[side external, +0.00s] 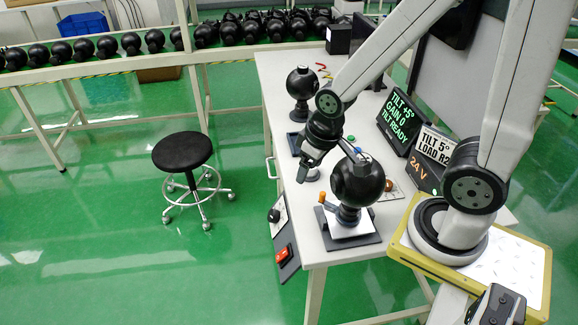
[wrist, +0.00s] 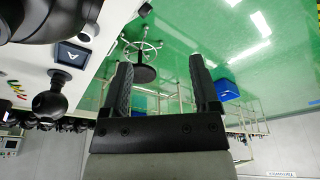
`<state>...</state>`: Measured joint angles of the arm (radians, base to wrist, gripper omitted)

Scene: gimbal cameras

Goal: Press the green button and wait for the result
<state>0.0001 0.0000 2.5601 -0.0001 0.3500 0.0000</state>
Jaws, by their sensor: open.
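A small green button (side external: 351,138) appears on the white bench behind my gripper, close to a blue one (side external: 357,149); it is too small to make out well. My gripper (side external: 305,172) hangs over the bench, left of the near black gimbal camera ball (side external: 357,182). In the wrist view my gripper (wrist: 165,85) shows two fingers spread apart with nothing between them. I cannot pick out the green button in the wrist view.
A second black camera ball (side external: 302,83) stands farther back. A "TILT 5° LOAD R2" sign (side external: 434,145) stands at right. A red rocker switch (side external: 282,255) is on the bench's front edge. A black stool (side external: 182,152) stands on open green floor.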

